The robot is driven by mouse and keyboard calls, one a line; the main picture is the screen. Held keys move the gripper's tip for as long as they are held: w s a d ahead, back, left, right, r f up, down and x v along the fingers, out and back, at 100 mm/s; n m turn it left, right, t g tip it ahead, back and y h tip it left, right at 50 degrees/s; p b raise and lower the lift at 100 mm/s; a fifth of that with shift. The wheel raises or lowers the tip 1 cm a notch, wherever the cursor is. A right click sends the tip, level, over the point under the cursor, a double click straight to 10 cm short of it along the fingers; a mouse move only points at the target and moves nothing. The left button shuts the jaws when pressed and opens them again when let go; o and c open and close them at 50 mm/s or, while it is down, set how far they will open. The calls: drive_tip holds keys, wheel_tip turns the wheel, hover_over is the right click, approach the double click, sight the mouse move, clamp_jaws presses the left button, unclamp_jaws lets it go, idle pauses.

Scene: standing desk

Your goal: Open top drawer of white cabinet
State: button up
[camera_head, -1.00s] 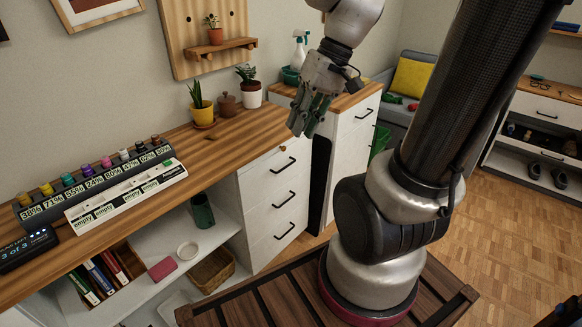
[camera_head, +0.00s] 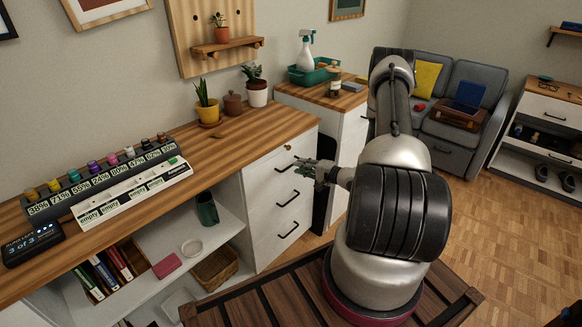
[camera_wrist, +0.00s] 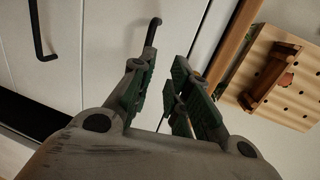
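The white cabinet (camera_head: 262,245) stands under the right end of the wooden desk, with three drawers and black bar handles. Its top drawer (camera_head: 257,178) is closed. The top drawer's handle (camera_head: 284,170) is partly hidden by my gripper (camera_head: 303,165), which is just right of it. In the wrist view, my gripper (camera_wrist: 166,68) is open, with a gap between its green-padded fingers and nothing held. The top handle (camera_wrist: 152,33) shows beyond the fingertips, nearer the left finger. I cannot tell whether they touch. The middle drawer's handle (camera_wrist: 39,35) is at the upper left.
The desktop edge (camera_wrist: 238,42) runs close beside my right finger. A second white cabinet (camera_head: 348,135) stands behind, with a spray bottle (camera_head: 306,52) and teal tray (camera_head: 312,73) on top. Potted plants (camera_head: 206,103) stand on the desk.

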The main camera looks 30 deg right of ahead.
sight(291, 166)
drive_tip(key=shift+m+h, duration=0.3)
drive_tip(key=shift+h, duration=0.1)
drive_tip(key=w+f, duration=0.1)
drive_tip(key=w, duration=0.1)
drive_tip(key=w+a+f, duration=0.1)
drive_tip(key=w, duration=0.1)
drive_tip(key=w+f, duration=0.1)
drive_tip(key=w, duration=0.2)
drive_tip(key=shift+a+f, duration=0.2)
drive_tip(key=shift+f, duration=0.15)
clamp_jaws()
